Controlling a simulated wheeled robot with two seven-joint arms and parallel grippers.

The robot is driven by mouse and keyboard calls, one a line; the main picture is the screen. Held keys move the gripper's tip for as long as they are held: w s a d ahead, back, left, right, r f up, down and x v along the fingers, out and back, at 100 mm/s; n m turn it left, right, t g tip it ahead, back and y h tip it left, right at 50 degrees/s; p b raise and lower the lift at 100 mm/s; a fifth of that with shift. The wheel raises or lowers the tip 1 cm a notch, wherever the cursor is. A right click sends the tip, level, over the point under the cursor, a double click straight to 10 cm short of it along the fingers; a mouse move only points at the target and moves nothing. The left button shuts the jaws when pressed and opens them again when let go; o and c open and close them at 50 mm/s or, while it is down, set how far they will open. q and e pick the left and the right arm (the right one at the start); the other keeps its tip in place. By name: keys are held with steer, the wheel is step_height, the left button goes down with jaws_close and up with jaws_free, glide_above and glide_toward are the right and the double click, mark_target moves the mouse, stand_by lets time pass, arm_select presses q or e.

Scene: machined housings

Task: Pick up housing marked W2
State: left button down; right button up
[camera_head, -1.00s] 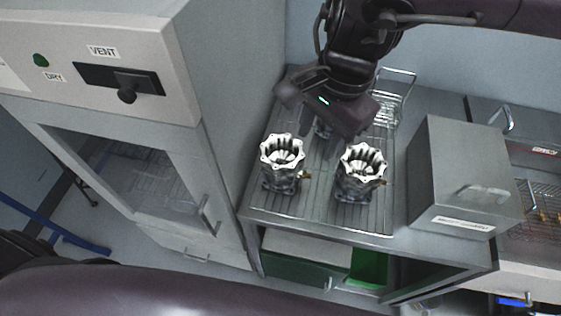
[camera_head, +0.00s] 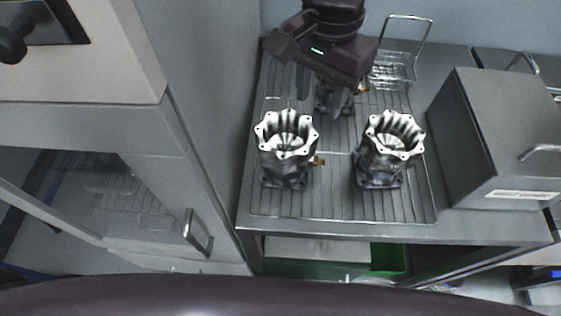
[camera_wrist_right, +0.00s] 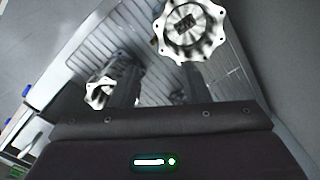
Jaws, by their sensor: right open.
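Three metal housings with scalloped white rims stand on a ribbed tray (camera_head: 330,205): one at front left (camera_head: 285,150), one at front right (camera_head: 388,152), and one behind (camera_head: 332,100), partly hidden by my right gripper. No W2 mark is readable in the head view. My right gripper (camera_head: 319,96) points down, open, over the back housing, with no housing seen held. My left gripper is out of view.
A grey box (camera_head: 490,140) with a handle stands right of the tray. A wire basket (camera_head: 392,72) is at the back. A tall cabinet (camera_head: 205,110) closes off the left side. The tray's front strip is clear.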

steer(key=b, duration=0.3)
glide_above(308, 144)
steer(key=w, duration=0.1)
steer(key=f, duration=0.5)
steer(key=shift+w+d+f, duration=0.1)
steer(key=shift+d+f, duration=0.1)
steer(key=shift+d, duration=0.05)
steer(key=shift+d+f+b, duration=0.15)
steer(key=shift+f+b, duration=0.2)
steer(key=shift+f, duration=0.1)
steer(key=f, duration=0.2)
steer(key=s+f, duration=0.1)
steer(key=f, duration=0.1)
steer(key=f+p, duration=0.1)
steer(key=f, duration=0.1)
steer(key=shift+s+a+f, duration=0.25)
steer(key=shift+a+f, duration=0.15)
steer(key=shift+w+f, duration=0.1)
steer(key=shift+f, duration=0.2)
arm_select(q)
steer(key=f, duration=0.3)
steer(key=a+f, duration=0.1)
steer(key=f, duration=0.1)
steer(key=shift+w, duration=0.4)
arm_select(e)
steer(key=shift+c, duration=0.4)
jaws_close()
steer(key=shift+r, duration=0.15)
